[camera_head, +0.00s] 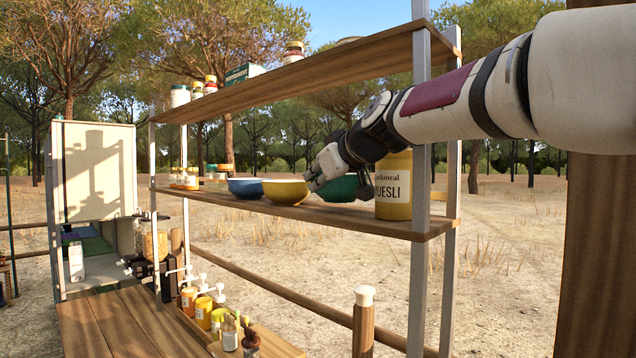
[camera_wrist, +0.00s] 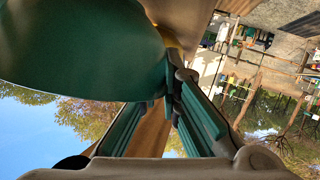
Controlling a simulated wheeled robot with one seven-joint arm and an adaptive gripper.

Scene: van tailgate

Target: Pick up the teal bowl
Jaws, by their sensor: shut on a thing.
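The teal bowl (camera_head: 338,190) is on the middle wooden shelf, between a yellow bowl (camera_head: 285,192) and a yellow muesli tin (camera_head: 393,188). My gripper (camera_head: 318,180) is at the bowl's left side and partly hides it. In the wrist view the teal bowl (camera_wrist: 85,50) fills the upper left, and its rim runs between the fingers of my gripper (camera_wrist: 172,100). The gripper is shut on the rim. I cannot tell whether the bowl touches the shelf.
A blue bowl (camera_head: 246,187) stands left of the yellow bowl. The middle shelf (camera_head: 300,212) has an upper shelf (camera_head: 310,72) above it, and a metal upright (camera_head: 419,180) stands at its right end. Syrup bottles (camera_head: 203,312) stand on the counter (camera_head: 125,325) below.

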